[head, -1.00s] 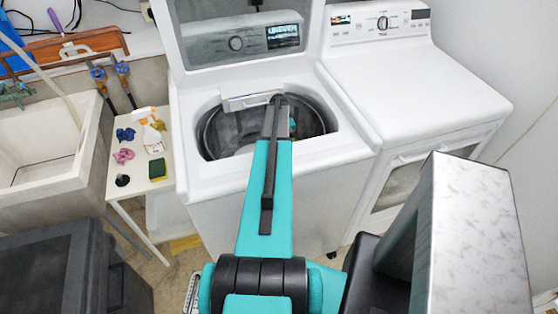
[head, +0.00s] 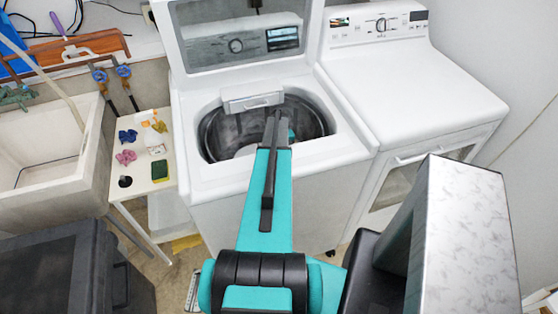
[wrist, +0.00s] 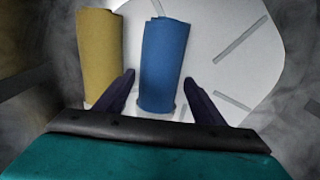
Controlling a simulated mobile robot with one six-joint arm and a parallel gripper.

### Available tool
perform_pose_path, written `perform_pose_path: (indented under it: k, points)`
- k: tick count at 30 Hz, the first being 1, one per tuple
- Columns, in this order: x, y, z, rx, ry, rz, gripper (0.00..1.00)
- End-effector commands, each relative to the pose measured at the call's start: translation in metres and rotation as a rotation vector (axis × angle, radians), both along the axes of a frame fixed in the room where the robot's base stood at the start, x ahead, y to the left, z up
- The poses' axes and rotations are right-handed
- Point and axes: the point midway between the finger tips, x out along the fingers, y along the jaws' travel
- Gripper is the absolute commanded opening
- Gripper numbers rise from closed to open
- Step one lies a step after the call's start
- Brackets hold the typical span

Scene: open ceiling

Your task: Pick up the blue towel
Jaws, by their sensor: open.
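The blue towel (wrist: 162,60) is a rolled upright shape in the middle of the wrist view, inside the washer drum. My gripper (wrist: 160,78) is open, with one dark finger on each side of the towel's lower part. I cannot tell whether either finger touches it. In the head view my arm reaches into the open top-loading washer (head: 270,200). The gripper is mostly hidden there behind the arm, and the blue towel cannot be made out.
A yellow rolled towel (wrist: 97,55) stands just left of the blue one. The drum's grey wall surrounds both. The washer's raised lid (head: 235,50) is behind my arm. A white dryer (head: 410,90) stands at right, and a small table (head: 135,200) with cleaning items at left.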

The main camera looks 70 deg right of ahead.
Motion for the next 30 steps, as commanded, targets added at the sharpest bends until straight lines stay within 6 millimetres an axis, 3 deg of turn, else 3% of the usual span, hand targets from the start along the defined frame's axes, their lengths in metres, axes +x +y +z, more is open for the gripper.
perform_pose_path:
  k: [14,22,30]
  points:
    - [0.0006,0.0002,0.0002,0.000,0.000,0.001,0.63]
    - [0.0008,0.0003,0.0003,0.000,0.000,0.001,0.18]
    - [0.0011,0.0001,0.0013,-0.001,-0.001,0.001,0.18]
